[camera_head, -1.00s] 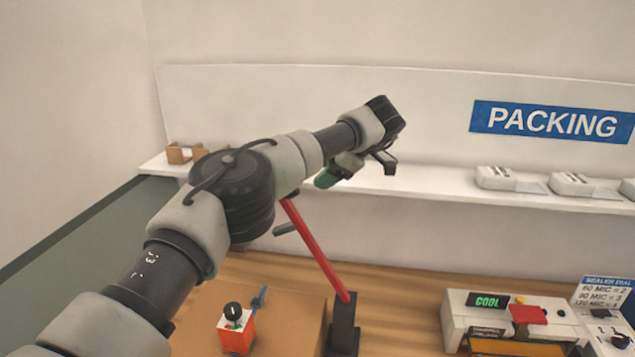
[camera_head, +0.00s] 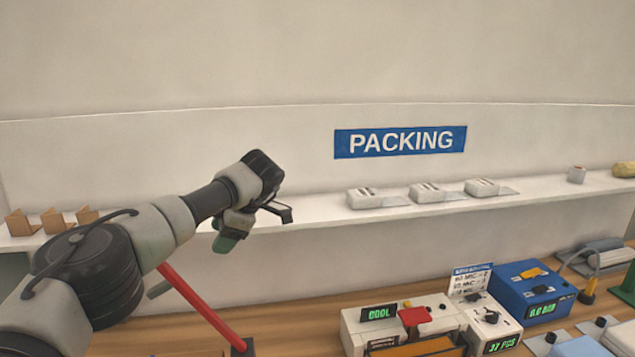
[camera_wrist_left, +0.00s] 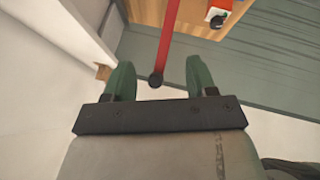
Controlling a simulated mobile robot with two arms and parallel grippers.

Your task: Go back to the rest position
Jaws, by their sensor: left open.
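My left gripper (camera_head: 225,242) is raised in front of the back wall, near the shelf height, with my left arm coming in from the left. In the left wrist view its two green fingers (camera_wrist_left: 158,80) stand apart with nothing held between them. A red bar (camera_head: 203,308) with a dark end rises behind my left arm. In the left wrist view this bar (camera_wrist_left: 167,40) shows beyond the fingers, its dark round tip seen between them; I cannot tell how far away it is. My right gripper is not in view.
A white shelf (camera_head: 310,213) along the wall carries white packs (camera_head: 375,197) and small brown boxes (camera_head: 52,221). A blue PACKING sign (camera_head: 400,141) hangs above. On the wooden bench (camera_head: 300,312) stand a white machine reading COOL (camera_head: 352,332) and a blue device (camera_head: 535,290).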

